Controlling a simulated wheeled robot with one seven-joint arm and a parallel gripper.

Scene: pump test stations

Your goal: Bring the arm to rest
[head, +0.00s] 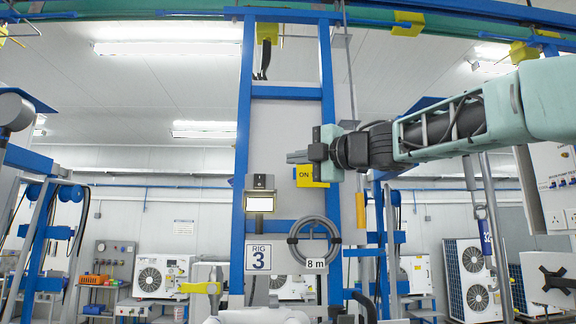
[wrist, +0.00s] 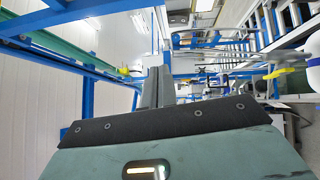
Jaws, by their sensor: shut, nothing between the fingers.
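My arm (head: 440,130) reaches in from the right edge of the head view, roughly level and well above the floor. My gripper (head: 291,157) is at its end, pointing left, in front of the blue-framed rig panel in the picture. Its fingers are together and hold nothing. The fingers also show in the wrist view (wrist: 157,88), side by side beyond the dark edge of the hand. The gripper partly covers a yellow sign (head: 311,178) of which only "ON T" can be read.
White fan units (head: 161,275) stand behind. A yellow-handled part (head: 200,288) is low left. Overhead is a green beam (head: 180,30).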

